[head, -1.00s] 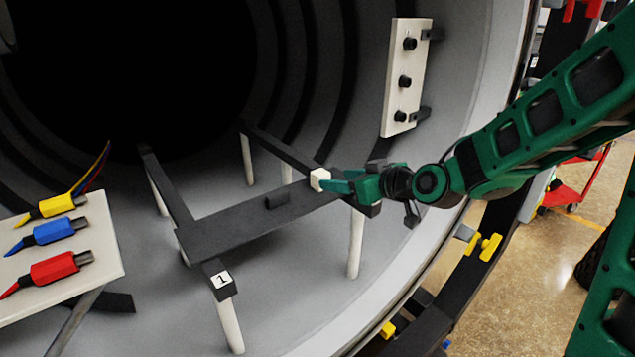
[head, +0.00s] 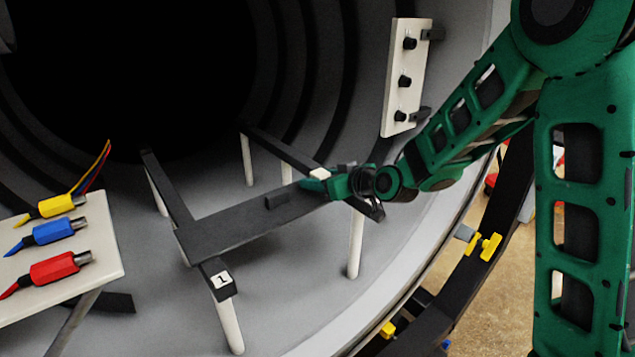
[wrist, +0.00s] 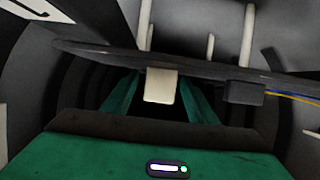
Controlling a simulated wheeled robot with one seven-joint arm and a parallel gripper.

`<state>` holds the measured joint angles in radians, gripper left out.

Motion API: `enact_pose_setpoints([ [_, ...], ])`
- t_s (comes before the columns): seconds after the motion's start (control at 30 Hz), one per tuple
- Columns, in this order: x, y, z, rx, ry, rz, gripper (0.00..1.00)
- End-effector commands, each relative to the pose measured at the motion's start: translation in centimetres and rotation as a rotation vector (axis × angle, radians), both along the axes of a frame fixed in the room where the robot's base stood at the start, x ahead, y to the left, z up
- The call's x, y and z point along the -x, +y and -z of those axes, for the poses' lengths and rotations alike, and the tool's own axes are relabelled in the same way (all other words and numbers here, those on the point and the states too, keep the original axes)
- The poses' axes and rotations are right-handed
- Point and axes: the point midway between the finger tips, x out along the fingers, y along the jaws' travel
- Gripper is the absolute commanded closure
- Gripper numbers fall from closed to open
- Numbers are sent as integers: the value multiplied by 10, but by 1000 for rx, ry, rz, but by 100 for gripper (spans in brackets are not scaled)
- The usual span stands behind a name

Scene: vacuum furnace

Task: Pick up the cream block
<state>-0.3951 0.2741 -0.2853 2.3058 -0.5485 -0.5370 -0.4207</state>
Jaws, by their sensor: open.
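The cream block (head: 319,174) stands at the right end of the dark shelf (head: 225,226) in the head view, its lower part hidden behind my gripper. My gripper (head: 313,186) is open there, with a green finger in front of the block. In the wrist view, which looks upside down, the cream block (wrist: 160,87) shows against the dark shelf (wrist: 100,54). It lies between the two spread green fingers of my gripper (wrist: 160,100), with dark gaps on both sides. I cannot tell how deep it is between them.
A small dark block (head: 277,199) sits on the shelf, left of my gripper. White posts (head: 355,245) hold up the frame. A white panel with black knobs (head: 405,80) is on the chamber wall above. A white table (head: 110,262) with coloured connectors stands at left.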

Motion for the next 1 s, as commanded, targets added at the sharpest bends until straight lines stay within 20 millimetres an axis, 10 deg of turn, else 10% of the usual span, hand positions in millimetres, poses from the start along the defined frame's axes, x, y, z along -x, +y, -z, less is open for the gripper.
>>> enact_pose_setpoints([
  [0.13, 0, 0, 0, 0, 0, 0, 47],
  [0.37, 0, 0, 0, 0, 0, 0, 95],
  [1.0, 0, 0, -36, -2, -4, -1, 95],
])
